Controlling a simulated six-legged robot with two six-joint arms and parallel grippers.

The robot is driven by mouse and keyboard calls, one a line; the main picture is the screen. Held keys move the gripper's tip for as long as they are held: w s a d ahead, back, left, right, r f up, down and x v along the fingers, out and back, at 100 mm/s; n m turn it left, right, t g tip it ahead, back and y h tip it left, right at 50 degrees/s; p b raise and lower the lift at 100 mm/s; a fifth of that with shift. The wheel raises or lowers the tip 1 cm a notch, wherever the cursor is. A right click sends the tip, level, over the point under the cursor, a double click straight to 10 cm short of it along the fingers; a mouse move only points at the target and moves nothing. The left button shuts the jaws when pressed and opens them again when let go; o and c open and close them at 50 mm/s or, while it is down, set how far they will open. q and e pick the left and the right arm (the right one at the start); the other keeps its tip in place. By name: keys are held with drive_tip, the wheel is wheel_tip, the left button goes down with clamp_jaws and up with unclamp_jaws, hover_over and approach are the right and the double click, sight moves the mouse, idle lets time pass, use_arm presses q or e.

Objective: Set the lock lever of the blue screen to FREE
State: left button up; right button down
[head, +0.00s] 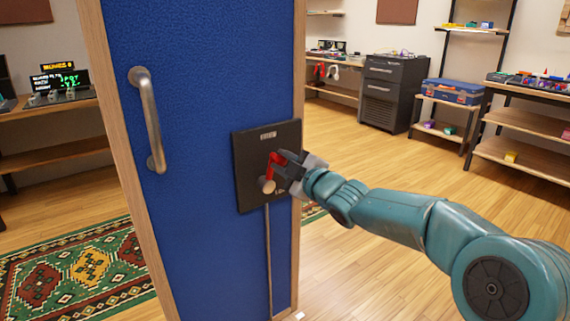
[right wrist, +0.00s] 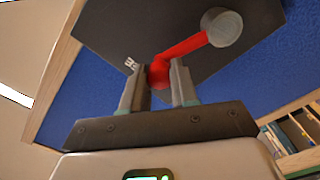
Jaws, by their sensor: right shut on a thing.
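The blue screen (head: 205,75) stands upright in a wooden frame. A black plate (head: 250,150) on it carries the red lock lever (head: 271,171), with a pale round hub (head: 268,186) at its lower end. The lever slants up and slightly right from the hub. My right gripper (head: 287,169) reaches in from the right and is shut on the lever's red upper end. In the right wrist view, the red lever (right wrist: 183,48) runs from the round hub (right wrist: 221,27) to between my fingertips (right wrist: 160,82). Lettering on the plate is too small to read. My left gripper is out of view.
A metal pull handle (head: 148,118) is on the screen, left of the plate. A thin rod (head: 268,255) runs down below the plate. A patterned rug (head: 75,265) lies at left. Shelves (head: 525,150) and a dark cabinet (head: 388,95) stand behind, with open wooden floor between.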

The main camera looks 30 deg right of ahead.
drive_tip(key=c, duration=0.9)
unclamp_jaws()
drive_tip(key=shift+a, duration=0.1)
drive_tip(key=shift+o, duration=0.2)
drive_tip(key=shift+s, duration=0.1)
drive_tip(key=s+d+p, duration=0.1)
drive_tip(key=s+p, duration=0.1)
drive_tip(key=s, duration=1.4)
drive_tip(key=shift+d, duration=0.2)
